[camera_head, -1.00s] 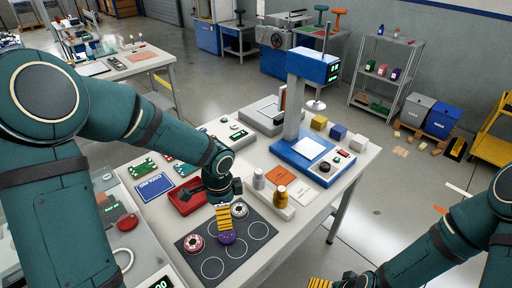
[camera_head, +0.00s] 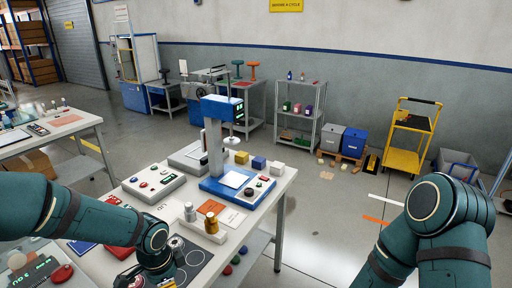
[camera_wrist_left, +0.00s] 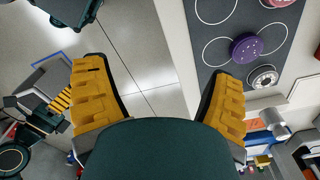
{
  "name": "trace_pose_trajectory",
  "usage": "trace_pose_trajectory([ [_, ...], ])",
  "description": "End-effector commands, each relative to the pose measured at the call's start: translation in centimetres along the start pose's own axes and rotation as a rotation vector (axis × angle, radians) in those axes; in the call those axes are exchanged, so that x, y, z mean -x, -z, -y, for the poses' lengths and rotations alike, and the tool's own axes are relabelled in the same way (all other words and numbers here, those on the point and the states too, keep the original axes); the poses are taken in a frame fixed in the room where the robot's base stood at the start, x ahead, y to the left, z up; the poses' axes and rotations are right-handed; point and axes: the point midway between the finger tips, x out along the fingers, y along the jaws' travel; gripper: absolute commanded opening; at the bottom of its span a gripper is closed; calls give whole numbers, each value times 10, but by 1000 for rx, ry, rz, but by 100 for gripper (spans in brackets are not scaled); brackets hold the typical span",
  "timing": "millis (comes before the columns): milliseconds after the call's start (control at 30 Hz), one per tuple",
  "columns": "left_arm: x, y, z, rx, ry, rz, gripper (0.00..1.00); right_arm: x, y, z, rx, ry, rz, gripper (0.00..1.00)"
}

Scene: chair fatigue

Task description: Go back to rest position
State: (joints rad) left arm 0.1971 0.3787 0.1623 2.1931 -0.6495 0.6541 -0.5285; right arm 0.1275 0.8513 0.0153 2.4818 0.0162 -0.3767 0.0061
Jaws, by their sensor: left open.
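My left gripper (camera_head: 160,277) is low at the bottom of the head view, by the near part of the white bench (camera_head: 258,212). In the left wrist view its two yellow-padded fingers (camera_wrist_left: 157,72) are wide apart, with only floor and the bench edge between them. A dark mat with circles (camera_head: 196,262) lies on the bench beside it. A purple disc (camera_wrist_left: 247,48) sits on the mat, apart from the fingers. My right arm is at the lower right of the head view, with its gripper out of that frame. A yellow-padded gripper (camera_wrist_left: 60,101), apparently my right one, shows partly in the wrist view.
A blue test stand (camera_head: 222,188), a control box (camera_head: 153,183) and small weights (camera_head: 211,224) stand on the bench. A shelf rack (camera_head: 300,110), bins (camera_head: 353,141) and a yellow cart (camera_head: 405,150) are farther back. Floor right of the bench is mostly clear.

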Motion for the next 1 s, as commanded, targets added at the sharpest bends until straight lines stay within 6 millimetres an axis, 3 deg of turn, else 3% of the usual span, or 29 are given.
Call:
trace_pose_trajectory([
  [33, -24, 10, -17, 52, -50, -39, 84, -2, -1, -1, 1, 1, 1, 92],
  [300, -106, 53, -79, 491, -213, -229, 84, -9, -4, -3, 3, 2, 7, 92],
  [500, -161, 58, -117, 917, -258, -281, 84, -14, -7, -5, 4, 2, 13, 92],
  [700, -185, 47, -129, 1141, -229, -285, 84, -16, -8, -6, 5, 2, 16, 92],
  [967, -187, 46, -130, 1174, -220, -289, 84, -16, -8, -6, 5, 2, 16, 92],
  [1000, -187, 46, -130, 1173, -220, -289, 70, -16, -8, -6, 5, 2, 16, 78],
])
